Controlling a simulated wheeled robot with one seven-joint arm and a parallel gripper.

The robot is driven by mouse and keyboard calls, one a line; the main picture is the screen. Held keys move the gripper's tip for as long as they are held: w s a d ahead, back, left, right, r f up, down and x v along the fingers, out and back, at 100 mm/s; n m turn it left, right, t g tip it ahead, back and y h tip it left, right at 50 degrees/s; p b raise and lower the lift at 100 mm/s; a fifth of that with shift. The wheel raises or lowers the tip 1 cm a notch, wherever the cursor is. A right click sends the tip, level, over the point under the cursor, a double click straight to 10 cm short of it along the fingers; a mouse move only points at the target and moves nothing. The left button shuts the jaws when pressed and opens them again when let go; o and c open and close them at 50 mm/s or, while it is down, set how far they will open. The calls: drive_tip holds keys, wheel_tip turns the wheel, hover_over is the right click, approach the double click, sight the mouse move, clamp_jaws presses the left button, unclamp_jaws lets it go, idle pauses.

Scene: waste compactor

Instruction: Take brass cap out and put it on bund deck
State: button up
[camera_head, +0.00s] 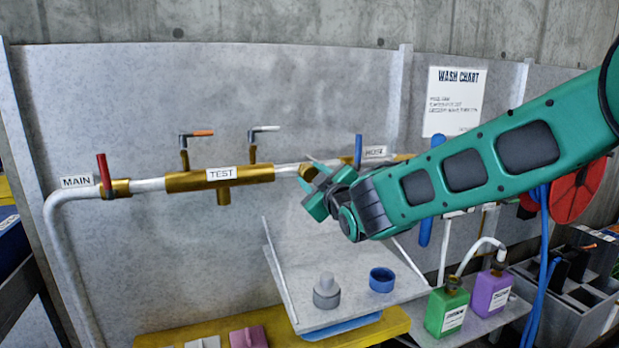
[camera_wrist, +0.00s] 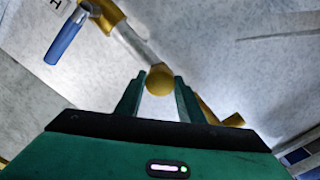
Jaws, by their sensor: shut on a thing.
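The brass cap (camera_wrist: 160,80) is a round gold piece between my gripper's two fingertips in the wrist view. My gripper (camera_wrist: 160,88) is shut on it. A pale pipe runs up to just behind the cap, and I cannot tell whether they touch. In the head view my gripper (camera_head: 312,186) is at the wall pipe, right of the brass TEST fitting (camera_head: 220,178), and a bit of brass (camera_head: 308,172) shows at its fingers. A grey raised tray (camera_head: 350,312), which looks like the bund deck, lies below. It bears a grey stepped fitting (camera_head: 326,291) and a blue cup (camera_head: 381,280).
Levers stand on the pipe: red at MAIN (camera_head: 104,175), orange (camera_head: 196,134) and grey (camera_head: 264,129) at TEST, blue at HOSE (camera_head: 358,150). Green (camera_head: 446,311) and purple (camera_head: 490,292) bottles stand right of the tray. The tray has bare room around its two items.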

drive_tip(key=n, duration=0.3)
drive_tip(key=shift+n, duration=0.3)
drive_tip(key=shift+n, duration=0.9)
drive_tip(key=shift+s+d, duration=0.25)
drive_tip(key=shift+s, duration=0.2)
drive_tip(key=shift+v, duration=2.35)
